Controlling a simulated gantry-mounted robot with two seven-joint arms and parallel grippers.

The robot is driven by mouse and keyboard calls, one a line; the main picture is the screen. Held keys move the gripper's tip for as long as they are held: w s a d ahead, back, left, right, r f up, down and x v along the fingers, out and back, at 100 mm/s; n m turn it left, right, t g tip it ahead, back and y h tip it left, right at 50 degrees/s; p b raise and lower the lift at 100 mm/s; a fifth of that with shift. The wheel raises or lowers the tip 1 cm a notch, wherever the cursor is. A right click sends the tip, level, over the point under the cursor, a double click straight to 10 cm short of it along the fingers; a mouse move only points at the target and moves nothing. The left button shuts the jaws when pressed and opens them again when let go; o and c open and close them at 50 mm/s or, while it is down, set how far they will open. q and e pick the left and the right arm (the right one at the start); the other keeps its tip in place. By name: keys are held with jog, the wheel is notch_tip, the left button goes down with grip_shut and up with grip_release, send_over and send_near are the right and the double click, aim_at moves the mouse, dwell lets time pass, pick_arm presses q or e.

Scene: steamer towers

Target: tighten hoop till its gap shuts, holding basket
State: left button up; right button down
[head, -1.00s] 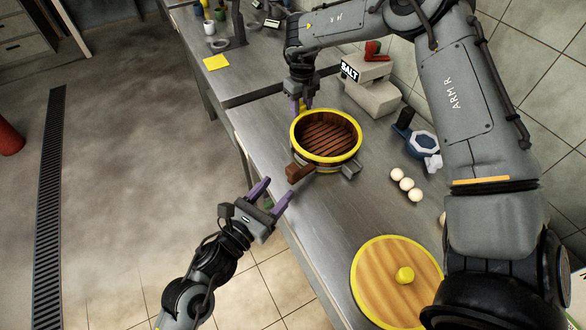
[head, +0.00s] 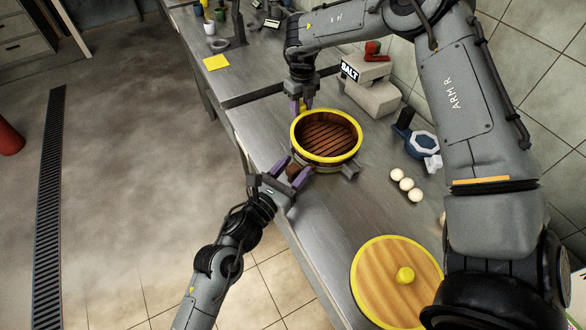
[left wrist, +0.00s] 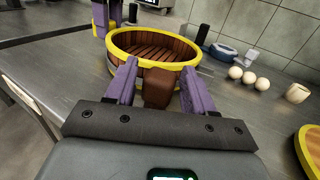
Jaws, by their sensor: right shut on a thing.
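The round wooden basket (head: 328,137) with a yellow rim and a brown slatted floor stands on the steel counter. A brown wooden block-like handle (left wrist: 158,88) juts from its near side, toward my left gripper. My left gripper (head: 293,168) is open, with a purple finger on either side of the handle; the left wrist view shows gaps beside it. My right gripper (head: 302,105) points down at the basket's far left edge and is shut on the basket there. A grey fitting (head: 350,171) sticks out at the basket's near right. The hoop's gap cannot be made out.
A yellow-rimmed wooden lid (head: 385,285) lies at the near right. Several white balls (head: 405,184) and a blue-and-white device (head: 422,145) are right of the basket. A SALT box (head: 365,68) stands on a grey block behind. The counter's front edge runs beside my left arm.

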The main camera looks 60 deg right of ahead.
pick_arm(q)
grip_shut()
jog(key=shift+s, duration=0.1)
jog(key=n+t, duration=0.1)
jog(key=s+n+t, duration=0.1)
jog(key=t, duration=0.1)
jog(key=n+t, duration=0.1)
jog(key=t, duration=0.1)
jog(key=shift+s+a+y, duration=0.1)
jog(key=shift+s+y, duration=0.2)
jog(key=shift+s, duration=0.05)
jog(key=shift+s+n+t+y, duration=0.3)
jog(key=shift+n+t, duration=0.4)
jog(key=shift+t, duration=0.2)
jog(key=shift+w, duration=0.1)
jog(key=shift+o, duration=0.9)
grip_release()
jog(key=shift+a, duration=0.1)
